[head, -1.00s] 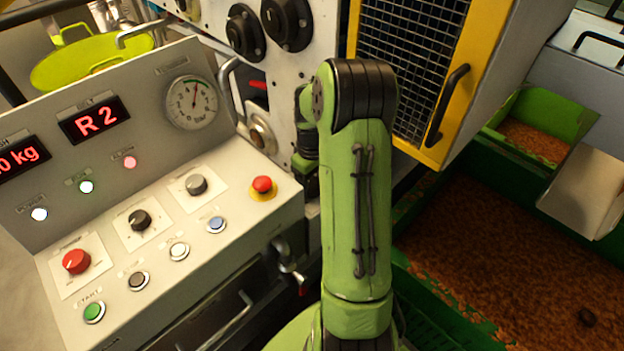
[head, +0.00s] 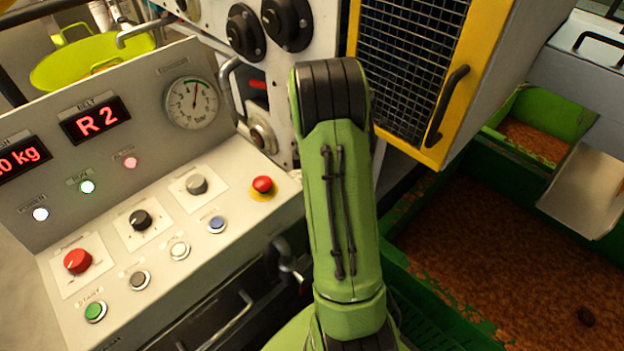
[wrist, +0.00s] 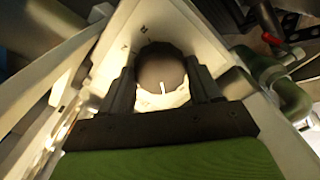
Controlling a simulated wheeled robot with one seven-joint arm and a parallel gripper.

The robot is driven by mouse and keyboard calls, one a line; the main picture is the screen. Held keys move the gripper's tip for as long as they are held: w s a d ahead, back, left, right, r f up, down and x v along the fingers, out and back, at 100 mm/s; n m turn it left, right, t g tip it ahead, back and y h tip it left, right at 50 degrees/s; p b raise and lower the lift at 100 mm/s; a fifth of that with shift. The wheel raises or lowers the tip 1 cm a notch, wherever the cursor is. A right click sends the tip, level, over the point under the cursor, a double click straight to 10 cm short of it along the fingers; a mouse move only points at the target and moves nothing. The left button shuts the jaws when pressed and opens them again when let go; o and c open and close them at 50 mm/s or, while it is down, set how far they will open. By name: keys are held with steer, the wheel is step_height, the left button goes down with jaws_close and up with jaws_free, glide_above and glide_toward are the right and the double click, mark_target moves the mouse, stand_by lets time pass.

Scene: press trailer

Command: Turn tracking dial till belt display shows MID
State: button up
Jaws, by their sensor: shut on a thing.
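The belt display (head: 96,121) reads "R 2" in red on the sloped panel in the head view. In the wrist view, a round dark dial (wrist: 160,70) with a white pointer line sits on a pale plate; the pointer lies at its lower edge in the picture. My gripper (wrist: 161,84) has one finger on each side of this dial and is shut on it. In the head view, my green arm hides the gripper and the held dial.
The control desk has a red knob (head: 77,261), a black knob (head: 140,220), a grey knob (head: 196,184) and a red stop button (head: 262,185). A yellow-framed mesh guard (head: 455,80) stands right of my arm. A green bin (head: 400,262) lies below it.

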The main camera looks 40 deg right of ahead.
steer(key=n, duration=0.5)
steer(key=shift+n, duration=0.3)
stand_by(0.4)
steer(key=o, duration=1.1)
steer(key=shift+c, duration=0.2)
